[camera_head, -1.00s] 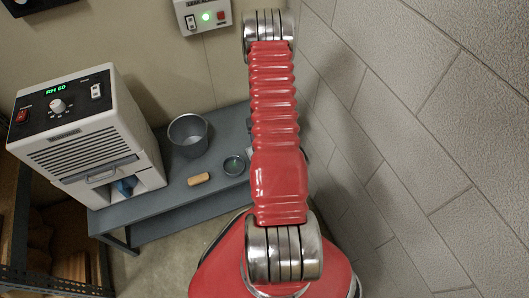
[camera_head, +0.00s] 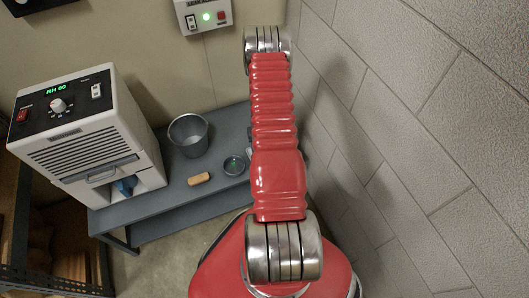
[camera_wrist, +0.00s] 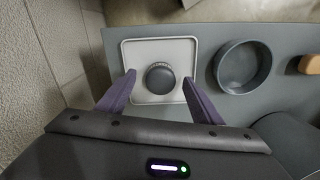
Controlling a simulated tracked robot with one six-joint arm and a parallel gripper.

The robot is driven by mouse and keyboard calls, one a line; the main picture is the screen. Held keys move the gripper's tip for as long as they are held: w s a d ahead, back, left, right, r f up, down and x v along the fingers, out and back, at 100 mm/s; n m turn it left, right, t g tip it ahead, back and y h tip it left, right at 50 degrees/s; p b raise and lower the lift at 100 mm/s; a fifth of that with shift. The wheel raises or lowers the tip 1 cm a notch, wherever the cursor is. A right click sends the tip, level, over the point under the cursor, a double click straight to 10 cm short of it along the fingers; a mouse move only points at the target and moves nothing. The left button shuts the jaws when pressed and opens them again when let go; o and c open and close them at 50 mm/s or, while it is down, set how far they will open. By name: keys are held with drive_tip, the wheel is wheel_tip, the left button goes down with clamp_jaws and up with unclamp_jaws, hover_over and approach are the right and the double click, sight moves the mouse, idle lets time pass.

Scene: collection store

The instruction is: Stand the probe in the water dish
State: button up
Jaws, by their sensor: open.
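A dark round-topped thing, seen from above and looking like the probe (camera_wrist: 160,77), is on a pale square tray (camera_wrist: 139,48) in the wrist view. How far it stands up from the tray cannot be told. My gripper (camera_wrist: 158,78) is open, with one finger on each side of the round top and gaps between. The round grey water dish (camera_wrist: 221,70) is just right of the tray. The dish also shows on the bench in the head view (camera_head: 234,165). The gripper and the probe are hidden behind my arm there.
A tan block (camera_head: 199,179) lies beside the dish on the grey bench (camera_head: 155,205). A grey bucket (camera_head: 188,135) stands behind it. A white dehumidifier (camera_head: 85,130) stands at the bench's left end. A block wall (camera_head: 420,130) is close on the right.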

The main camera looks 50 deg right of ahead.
drive_tip(key=shift+f, duration=1.45)
drive_tip(key=shift+c, duration=0.4)
drive_tip(key=c, duration=1.2)
drive_tip(key=shift+r, duration=0.15)
wheel_tip(320, 180, up, 10)
drive_tip(key=shift+f, duration=0.1)
